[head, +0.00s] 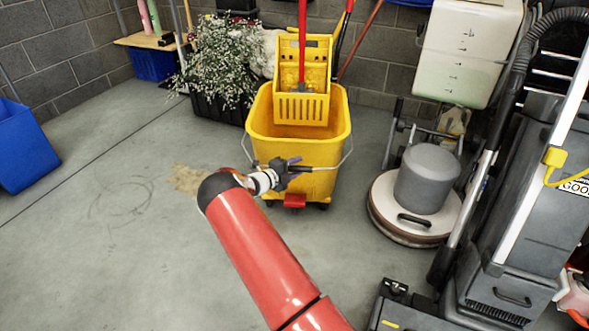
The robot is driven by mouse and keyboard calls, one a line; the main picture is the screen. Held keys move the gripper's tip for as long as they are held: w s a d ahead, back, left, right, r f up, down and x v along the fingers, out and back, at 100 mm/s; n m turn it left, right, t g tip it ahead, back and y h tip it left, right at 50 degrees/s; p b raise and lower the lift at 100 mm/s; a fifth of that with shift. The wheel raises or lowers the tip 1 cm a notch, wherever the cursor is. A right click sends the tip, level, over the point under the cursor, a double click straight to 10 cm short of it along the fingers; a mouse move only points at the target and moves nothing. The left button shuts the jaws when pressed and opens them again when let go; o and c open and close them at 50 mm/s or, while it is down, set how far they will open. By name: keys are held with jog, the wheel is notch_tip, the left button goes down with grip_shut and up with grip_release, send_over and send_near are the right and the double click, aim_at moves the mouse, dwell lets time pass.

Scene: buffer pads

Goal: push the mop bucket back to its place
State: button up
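The yellow mop bucket (332,152) stands upright on the concrete floor, a little right of centre, with a wringer (302,108) on its far side and a red pole rising from it. A red pedal (294,201) and dark casters show at its base. My red arm reaches up from the bottom of the head view. My gripper (295,170) is in front of the bucket's near side and overlaps it in the picture; I cannot tell if they touch. The fingers are small and dark, and whether they are open or shut is unclear.
A floor polisher (415,190) stands close to the bucket's right, with a large grey cleaning machine (520,200) further right. A black planter (218,108) with white flowers is behind left. A blue bin (25,150) is at the left edge. The left floor is clear, with a brownish stain (186,179).

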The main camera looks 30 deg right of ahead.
jog(key=shift+a, duration=0.15)
jog(key=shift+v, duration=3.9)
